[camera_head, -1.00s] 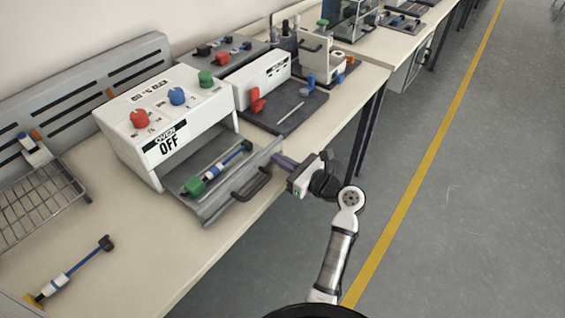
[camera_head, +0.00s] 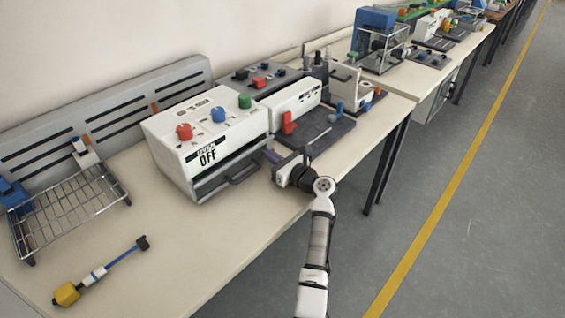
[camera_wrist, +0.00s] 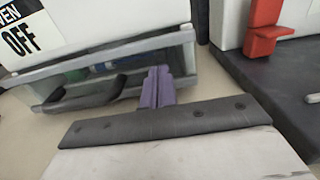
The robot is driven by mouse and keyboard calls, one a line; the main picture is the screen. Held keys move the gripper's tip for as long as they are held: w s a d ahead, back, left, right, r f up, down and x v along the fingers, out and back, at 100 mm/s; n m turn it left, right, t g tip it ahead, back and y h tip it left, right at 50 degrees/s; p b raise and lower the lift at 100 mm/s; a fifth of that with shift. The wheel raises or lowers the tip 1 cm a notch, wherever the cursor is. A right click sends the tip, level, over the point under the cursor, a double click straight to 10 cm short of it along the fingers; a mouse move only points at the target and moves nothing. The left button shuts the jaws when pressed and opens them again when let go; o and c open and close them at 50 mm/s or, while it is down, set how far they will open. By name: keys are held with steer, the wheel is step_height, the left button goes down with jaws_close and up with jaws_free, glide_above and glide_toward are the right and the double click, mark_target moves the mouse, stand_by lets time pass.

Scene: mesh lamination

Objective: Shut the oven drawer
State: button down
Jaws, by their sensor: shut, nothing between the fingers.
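The white oven (camera_head: 205,140) stands on the bench, with red, blue and green knobs on top and an "OVEN OFF" label. Its grey drawer (camera_head: 240,182) is pushed in close to the oven body, with the dark handle facing the bench front. In the wrist view the drawer (camera_wrist: 120,70) shows green and blue items behind its clear front; whether a small gap is left, I cannot tell. My gripper (camera_head: 272,156) is shut and empty at the right end of the drawer front. In the wrist view its purple fingers (camera_wrist: 156,88) point at the drawer front, right of the handle (camera_wrist: 85,97), and appear to touch it.
A dark-based unit with a red lever (camera_head: 288,122) stands right of the oven. A wire rack (camera_head: 70,205) and a blue tool with a yellow end (camera_head: 95,275) lie to the left. The bench (camera_head: 190,240) in front of the oven is clear.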

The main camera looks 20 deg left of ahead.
steer(key=shift+w+a, duration=0.25)
steer(key=shift+a, duration=0.45)
steer(key=shift+a+r, duration=0.1)
steer(key=shift+r, duration=0.05)
steer(key=shift+a+r, duration=0.1)
steer(key=shift+r, duration=0.05)
